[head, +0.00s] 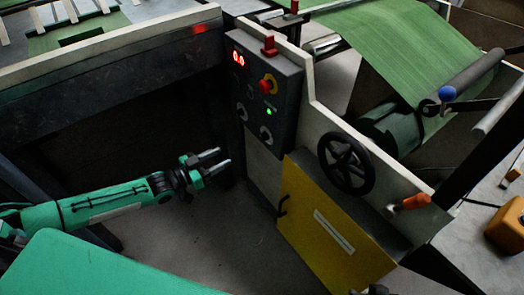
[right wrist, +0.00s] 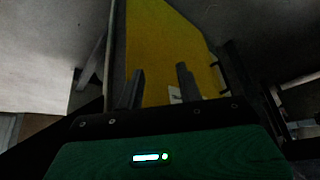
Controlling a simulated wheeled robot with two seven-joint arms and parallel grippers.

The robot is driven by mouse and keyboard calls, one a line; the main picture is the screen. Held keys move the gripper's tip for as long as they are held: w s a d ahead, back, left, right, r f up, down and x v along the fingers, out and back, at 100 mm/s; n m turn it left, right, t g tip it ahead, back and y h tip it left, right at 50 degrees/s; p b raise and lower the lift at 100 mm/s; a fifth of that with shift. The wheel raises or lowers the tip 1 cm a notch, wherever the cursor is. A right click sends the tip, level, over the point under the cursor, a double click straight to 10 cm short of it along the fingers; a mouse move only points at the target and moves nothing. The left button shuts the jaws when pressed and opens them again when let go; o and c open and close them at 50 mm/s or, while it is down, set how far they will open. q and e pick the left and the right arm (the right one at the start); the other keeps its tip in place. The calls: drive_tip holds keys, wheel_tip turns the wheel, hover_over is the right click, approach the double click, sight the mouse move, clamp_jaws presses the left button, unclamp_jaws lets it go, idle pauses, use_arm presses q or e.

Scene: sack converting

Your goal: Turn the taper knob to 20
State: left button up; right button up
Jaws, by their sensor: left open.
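The dark control panel (head: 285,85) stands at the centre of the head view. Its red display (head: 238,58) appears to read 0.0. My left gripper (head: 222,158) is open and empty, left of and below the knobs, apart from the panel. My right gripper (right wrist: 160,84) has its fingers apart with nothing between them, facing the yellow door (right wrist: 163,50).
The panel also bears a red button on yellow (head: 267,85) and a green light (head: 269,111). Below are the yellow cabinet door (head: 325,225), a black handwheel (head: 346,163) and an orange-handled lever (head: 412,202). Green web (head: 395,45) runs behind. Floor shows beneath my left gripper.

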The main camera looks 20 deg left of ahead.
use_arm(q)
drive_tip(key=d+r, duration=0.1)
drive_tip(key=h+b, duration=0.1)
drive_tip(key=b, duration=0.1)
approach(262, 138)
drive_tip(key=x, duration=0.8)
use_arm(e)
drive_tip(key=shift+w+a+r+t+y, duration=0.3)
drive_tip(key=shift+a+r+t, duration=0.1)
drive_tip(key=shift+a+t, duration=0.1)
drive_tip(key=shift+w+a+r+t+y, duration=0.25)
drive_tip(key=shift+a+r+t, duration=0.15)
drive_tip(key=shift+a+t, duration=0.1)
use_arm(q)
drive_tip(key=c, duration=1)
